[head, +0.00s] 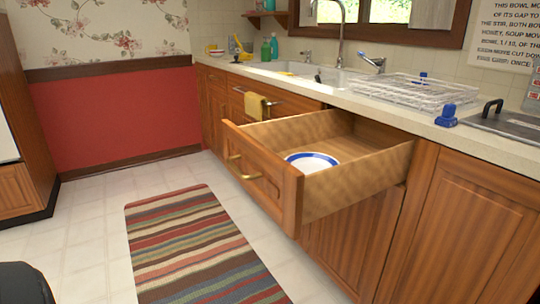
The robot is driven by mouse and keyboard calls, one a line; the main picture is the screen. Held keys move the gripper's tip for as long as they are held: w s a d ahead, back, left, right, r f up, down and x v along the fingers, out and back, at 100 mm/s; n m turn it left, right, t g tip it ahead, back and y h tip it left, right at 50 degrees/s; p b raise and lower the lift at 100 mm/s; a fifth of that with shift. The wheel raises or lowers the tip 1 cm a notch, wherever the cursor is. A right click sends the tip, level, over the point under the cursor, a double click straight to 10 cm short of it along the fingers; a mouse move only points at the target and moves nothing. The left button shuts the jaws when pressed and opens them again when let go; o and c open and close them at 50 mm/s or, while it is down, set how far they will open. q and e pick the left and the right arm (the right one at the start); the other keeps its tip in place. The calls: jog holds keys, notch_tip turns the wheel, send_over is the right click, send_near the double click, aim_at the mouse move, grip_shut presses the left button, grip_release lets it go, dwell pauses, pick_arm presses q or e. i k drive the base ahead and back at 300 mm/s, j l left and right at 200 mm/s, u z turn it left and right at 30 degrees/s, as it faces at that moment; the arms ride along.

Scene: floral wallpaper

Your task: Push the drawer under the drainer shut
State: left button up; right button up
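In the head view a wooden drawer (262,176) stands pulled far out of the counter front, below the dish drainer. Its front panel has a brass handle and faces left, over the floor. A white bowl or plate with a blue rim (312,161) lies inside the drawer. The white wire drainer (420,95) stands on the counter above, to the right of the sink. Neither of my grippers shows clearly, so I cannot see whether they are open or shut.
A striped rug (195,250) lies on the tiled floor in front of the drawer. A yellow towel (256,107) hangs at the cabinet left of it. A blue object (446,117) and a metal lid with a black handle (505,120) are on the counter.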

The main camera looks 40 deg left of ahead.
aim_at(374, 156)
jog(key=i+u, duration=0.15)
jog(key=u, duration=0.2)
jog(key=i+u, duration=0.15)
jog(key=u, duration=0.2)
jog(key=i+l+u, duration=0.15)
jog(key=u, duration=0.15)
